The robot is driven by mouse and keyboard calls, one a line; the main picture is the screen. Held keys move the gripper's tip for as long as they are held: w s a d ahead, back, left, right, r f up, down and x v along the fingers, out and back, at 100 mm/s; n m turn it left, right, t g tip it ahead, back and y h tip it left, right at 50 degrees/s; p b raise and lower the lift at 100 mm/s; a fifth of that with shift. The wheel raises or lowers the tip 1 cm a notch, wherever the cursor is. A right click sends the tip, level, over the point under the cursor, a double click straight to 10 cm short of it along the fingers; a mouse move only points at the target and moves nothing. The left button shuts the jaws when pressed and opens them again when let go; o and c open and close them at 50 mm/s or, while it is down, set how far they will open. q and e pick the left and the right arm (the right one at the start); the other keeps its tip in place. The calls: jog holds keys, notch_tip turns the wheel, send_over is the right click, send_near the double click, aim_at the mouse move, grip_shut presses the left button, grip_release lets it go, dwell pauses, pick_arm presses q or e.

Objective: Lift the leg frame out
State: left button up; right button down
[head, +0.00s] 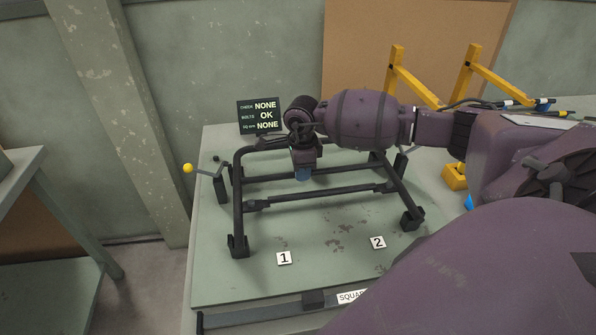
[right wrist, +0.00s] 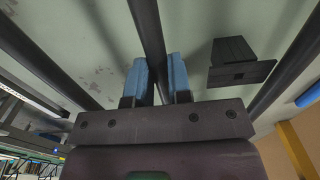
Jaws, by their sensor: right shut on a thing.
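The leg frame (head: 241,200) is a dark tubular frame with two side legs and crossbars, standing over the green bench top. Its two near ends are at dark foot blocks (head: 412,219); I cannot tell whether they sit in them or just touch. My right gripper (head: 303,174) comes down from above at the middle of the frame. In the right wrist view its blue fingers (right wrist: 157,80) are closed on either side of a dark bar (right wrist: 148,30) of the frame. The fingertips are partly hidden in the head view. My left gripper is not in view.
The bench top (head: 320,265) bears labels 1 (head: 284,258) and 2 (head: 378,242). A lever with a yellow knob (head: 187,168) stands at the left edge. A sign (head: 261,116) is behind, reading NONE, OK, NONE. Yellow brackets (head: 395,70) rise at the back right.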

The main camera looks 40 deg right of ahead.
jog(key=shift+r+p, duration=0.65)
jog(key=shift+r, duration=0.85)
jog(key=shift+r+p, duration=0.8)
jog(key=shift+r, duration=1.15)
